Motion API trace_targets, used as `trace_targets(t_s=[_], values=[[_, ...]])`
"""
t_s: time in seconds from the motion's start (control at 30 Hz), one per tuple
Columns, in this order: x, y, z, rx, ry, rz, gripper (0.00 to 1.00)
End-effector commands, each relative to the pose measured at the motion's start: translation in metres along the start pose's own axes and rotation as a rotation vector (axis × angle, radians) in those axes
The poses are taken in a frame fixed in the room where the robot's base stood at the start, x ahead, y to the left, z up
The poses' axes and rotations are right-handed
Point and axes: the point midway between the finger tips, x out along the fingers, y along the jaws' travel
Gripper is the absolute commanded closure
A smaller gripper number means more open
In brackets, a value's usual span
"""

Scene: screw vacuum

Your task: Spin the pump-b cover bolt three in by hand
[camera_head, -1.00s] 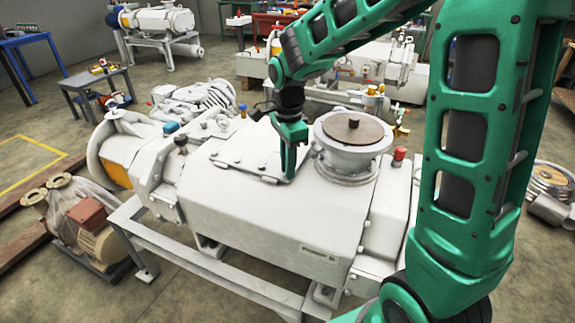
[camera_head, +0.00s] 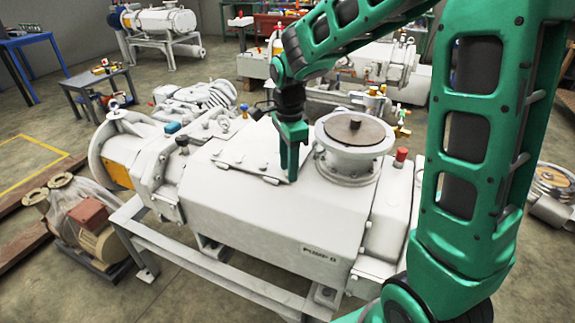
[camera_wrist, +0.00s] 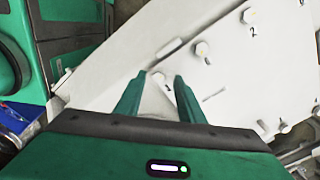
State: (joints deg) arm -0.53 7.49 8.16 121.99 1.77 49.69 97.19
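Pump B (camera_head: 270,215) is a large white machine with a lettered front. A flat cover plate (camera_head: 243,160) lies on its sloped top. I cannot make out a 3. My gripper (camera_head: 292,178) points down at the plate's right edge. In the wrist view its two fingers (camera_wrist: 160,76) stand apart, with a small bolt head (camera_wrist: 157,79) seen between the tips. Whether they touch it is unclear.
A round flanged port (camera_head: 352,145) with a brown lid stands just right of my gripper. A red-capped fitting (camera_head: 401,156) rises farther right. More bolts (camera_wrist: 283,127) show at the lower right of the wrist view. A small motor (camera_head: 88,222) sits on the floor at left.

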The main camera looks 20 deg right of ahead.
Motion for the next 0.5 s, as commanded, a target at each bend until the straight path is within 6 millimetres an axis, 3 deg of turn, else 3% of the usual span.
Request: trace_targets(t_s=[0.17, 0.5], values=[[-0.02, -0.001, 0.0, 0.001, 0.0, -0.005, 0.65], [-0.082, -0.002, 0.0, 0.001, 0.0, -0.006, 0.65]])
